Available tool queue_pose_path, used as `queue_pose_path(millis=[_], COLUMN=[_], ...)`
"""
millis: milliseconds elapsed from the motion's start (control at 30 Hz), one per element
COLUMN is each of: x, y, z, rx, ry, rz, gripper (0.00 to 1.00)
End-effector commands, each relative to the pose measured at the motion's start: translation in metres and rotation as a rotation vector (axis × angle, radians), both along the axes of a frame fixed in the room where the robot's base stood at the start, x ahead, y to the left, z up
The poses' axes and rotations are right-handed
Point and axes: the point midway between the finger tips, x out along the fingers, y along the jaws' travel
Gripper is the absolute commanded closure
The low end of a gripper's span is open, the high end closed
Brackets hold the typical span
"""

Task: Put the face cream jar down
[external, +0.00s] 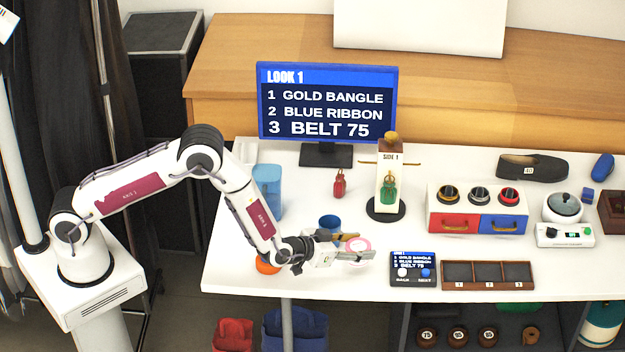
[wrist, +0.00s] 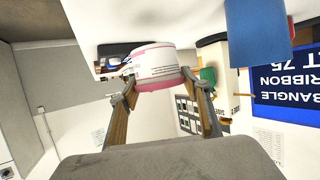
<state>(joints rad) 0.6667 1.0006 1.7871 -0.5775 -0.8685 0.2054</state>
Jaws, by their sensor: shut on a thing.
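The face cream jar (wrist: 155,66) is white with a pink band and small print. It sits between the two fingers of my gripper (wrist: 158,88) in the wrist view, with a finger against each side. In the external view the jar (external: 357,245) shows as a pink and white round shape, partly hidden behind my gripper (external: 357,250). My gripper is shut on it near the front edge of the white table (external: 240,265). I cannot tell whether the jar touches the table top.
A small control panel (external: 413,268) and a dark three-slot tray (external: 487,275) lie to the right. A stand (external: 390,175) with a green pouch rises behind.

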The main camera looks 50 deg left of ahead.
Motion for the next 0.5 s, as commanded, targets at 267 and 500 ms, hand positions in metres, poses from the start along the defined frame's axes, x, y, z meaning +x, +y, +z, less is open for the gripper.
queue_pose_path(millis=[267, 500], x=[0.000, 0.000], y=[0.000, 0.000], z=[-0.004, -0.025], rx=[0.000, 0.000], ry=[0.000, 0.000], rz=[0.000, 0.000], gripper=[0.78, 0.78])
